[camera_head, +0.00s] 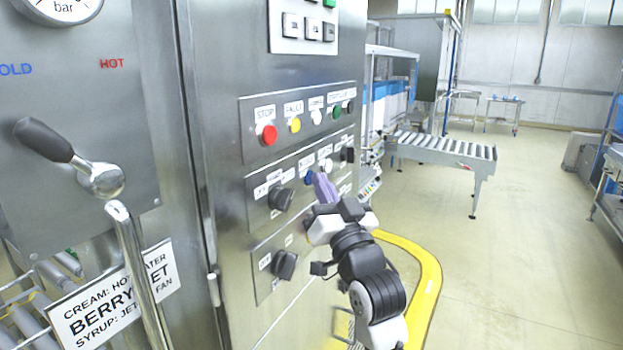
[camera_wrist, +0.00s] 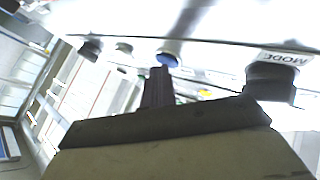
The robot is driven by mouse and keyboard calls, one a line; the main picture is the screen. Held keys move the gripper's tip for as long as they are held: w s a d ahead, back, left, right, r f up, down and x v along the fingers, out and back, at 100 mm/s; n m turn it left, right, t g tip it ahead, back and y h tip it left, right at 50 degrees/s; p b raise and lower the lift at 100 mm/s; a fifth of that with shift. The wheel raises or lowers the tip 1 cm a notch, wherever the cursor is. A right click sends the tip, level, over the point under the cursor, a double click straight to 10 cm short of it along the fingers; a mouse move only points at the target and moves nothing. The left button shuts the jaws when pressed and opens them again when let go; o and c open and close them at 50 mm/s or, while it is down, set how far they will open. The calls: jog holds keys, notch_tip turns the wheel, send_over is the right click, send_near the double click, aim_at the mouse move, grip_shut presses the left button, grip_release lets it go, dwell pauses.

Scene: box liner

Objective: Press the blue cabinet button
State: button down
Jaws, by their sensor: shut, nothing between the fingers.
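The blue button (camera_head: 309,177) sits on the middle panel of the steel cabinet, partly hidden by my fingers in the head view. In the wrist view the blue button (camera_wrist: 168,59) shows just beyond my fingertips and slightly to their right. My gripper (camera_head: 321,178) is shut and empty, with its fingers pointing at the panel. Its shut fingertips also show in the wrist view (camera_wrist: 158,72). They are very close to the button; I cannot tell whether they touch it.
A white button (camera_head: 327,165) and a black knob (camera_head: 281,198) flank the blue button. Above is a row with a red button (camera_head: 269,135), a yellow button (camera_head: 295,125) and others. Another black knob (camera_head: 285,264) is below. A lever (camera_head: 70,157) stands at left. Open floor lies right.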

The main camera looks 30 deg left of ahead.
jog(key=shift+d+b, duration=0.3)
jog(key=shift+d, duration=0.35)
jog(key=shift+s+d+b, duration=0.1)
jog(key=shift+d+b, duration=0.95)
jog(key=shift+d, duration=1.5)
jog(key=shift+f, duration=0.1)
